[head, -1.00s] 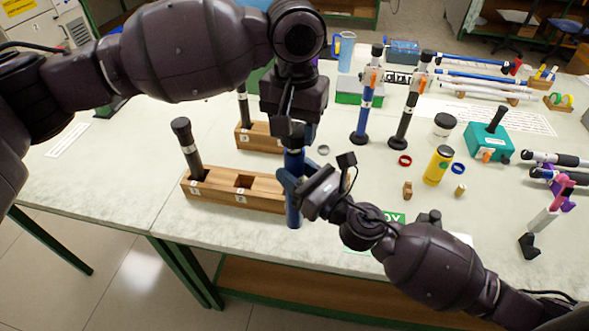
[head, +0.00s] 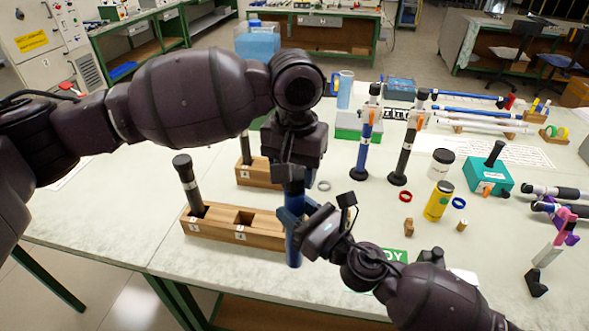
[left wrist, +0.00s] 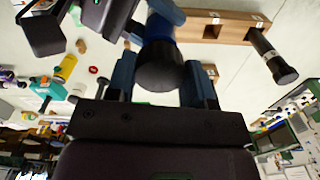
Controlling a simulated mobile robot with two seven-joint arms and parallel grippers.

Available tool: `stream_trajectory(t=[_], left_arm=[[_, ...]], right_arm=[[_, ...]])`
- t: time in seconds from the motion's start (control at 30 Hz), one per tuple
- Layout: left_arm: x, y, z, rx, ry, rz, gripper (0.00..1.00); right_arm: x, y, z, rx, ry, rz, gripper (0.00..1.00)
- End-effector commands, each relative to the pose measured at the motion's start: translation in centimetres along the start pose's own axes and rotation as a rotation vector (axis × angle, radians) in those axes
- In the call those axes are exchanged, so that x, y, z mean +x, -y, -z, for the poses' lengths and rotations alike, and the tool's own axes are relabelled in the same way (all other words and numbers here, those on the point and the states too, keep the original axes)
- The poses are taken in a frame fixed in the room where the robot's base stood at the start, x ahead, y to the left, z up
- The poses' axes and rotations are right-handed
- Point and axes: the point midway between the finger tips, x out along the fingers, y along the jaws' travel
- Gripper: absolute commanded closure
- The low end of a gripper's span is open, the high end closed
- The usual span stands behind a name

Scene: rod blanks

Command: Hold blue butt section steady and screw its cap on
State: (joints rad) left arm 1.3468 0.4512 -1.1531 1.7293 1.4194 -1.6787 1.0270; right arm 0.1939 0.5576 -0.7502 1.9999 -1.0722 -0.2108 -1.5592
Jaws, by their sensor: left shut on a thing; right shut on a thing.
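The blue butt section (head: 294,255) stands upright in front of the wooden rack, with its lower end in view. My right gripper (head: 298,222) is shut around its middle from the right. My left gripper (head: 290,172) is above, pointing down, shut at the top of the section. In the left wrist view, the black cap (left wrist: 160,68) sits between the fingers of my left gripper (left wrist: 160,82), in line with the blue butt section (left wrist: 160,26) behind it. The cap is hidden in the head view. I cannot tell how far it is screwed on.
The wooden rack (head: 215,228) beside the section holds a dark tube (head: 188,185) and has an empty square hole. A yellow bottle (head: 438,202), a red ring (head: 405,196) and a white jar (head: 441,163) stand to the right. The front left of the table is clear.

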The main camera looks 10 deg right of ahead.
Motion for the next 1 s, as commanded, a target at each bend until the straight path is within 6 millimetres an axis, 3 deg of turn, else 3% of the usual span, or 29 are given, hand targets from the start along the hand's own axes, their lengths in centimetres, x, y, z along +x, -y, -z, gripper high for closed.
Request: stream_trajectory(t=[0.3, 1.0], left_arm=[[1.4, 0.0, 0.0, 0.001, 0.001, 0.0, 0.77], [1.6, 0.0, 0.0, 0.002, 0.001, 0.0, 0.77]], right_arm=[[0.0, 0.0, 0.0, 0.0, 0.001, 0.0, 1.0], [0.0, 0.0, 0.0, 0.0, 0.001, 0.0, 1.0]])
